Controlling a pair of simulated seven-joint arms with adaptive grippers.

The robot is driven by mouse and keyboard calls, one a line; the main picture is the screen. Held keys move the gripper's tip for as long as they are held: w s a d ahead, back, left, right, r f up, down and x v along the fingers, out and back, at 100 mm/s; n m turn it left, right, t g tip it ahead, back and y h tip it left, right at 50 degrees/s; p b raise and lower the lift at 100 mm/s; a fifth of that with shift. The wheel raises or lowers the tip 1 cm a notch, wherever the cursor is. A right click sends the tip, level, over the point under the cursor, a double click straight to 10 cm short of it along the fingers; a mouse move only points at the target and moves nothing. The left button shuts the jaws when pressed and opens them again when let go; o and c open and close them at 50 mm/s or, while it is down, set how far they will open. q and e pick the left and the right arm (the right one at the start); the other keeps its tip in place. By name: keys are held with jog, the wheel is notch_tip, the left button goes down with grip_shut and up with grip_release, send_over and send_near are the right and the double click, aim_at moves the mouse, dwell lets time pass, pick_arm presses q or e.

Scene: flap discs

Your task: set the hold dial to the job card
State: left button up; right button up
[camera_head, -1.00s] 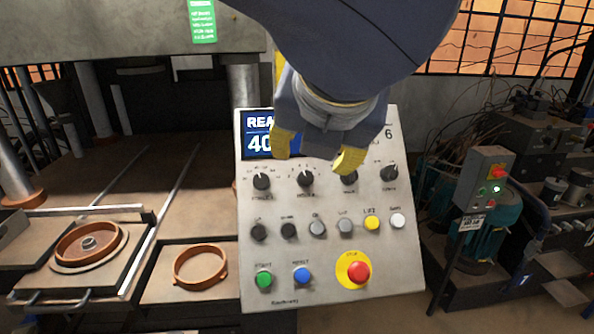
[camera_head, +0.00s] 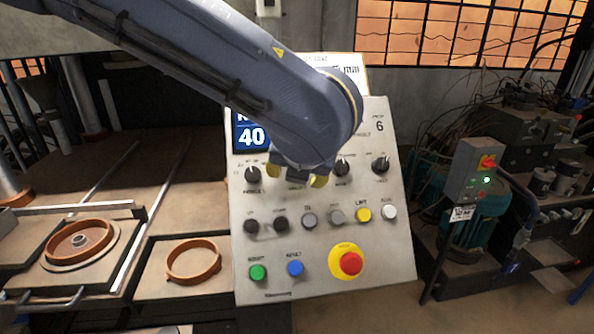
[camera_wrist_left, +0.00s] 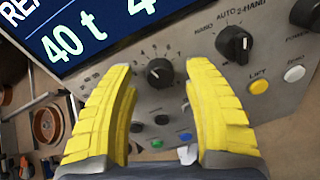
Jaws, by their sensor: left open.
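The hold dial (camera_wrist_left: 159,73) is a black knob with a ring of printed numbers on the grey control panel (camera_head: 330,285). It shows between my left fingers in the left wrist view; its exact setting is too small to read surely. A white card (camera_head: 346,66) behind the panel's top edge, perhaps the job card, is mostly hidden by my arm. My right gripper is out of view.
The force dial (camera_head: 252,174), mode dial (camera_head: 341,167) and another dial (camera_head: 380,164) flank the spot. Below are several buttons and a red stop button (camera_head: 351,263). The screen (camera_head: 251,136) reads 40. An orange ring (camera_head: 193,262) lies at left.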

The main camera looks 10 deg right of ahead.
pick_arm(q)
jog(key=shift+w+f, duration=0.3)
jog(key=shift+w, duration=0.05)
grip_shut()
dwell(0.4)
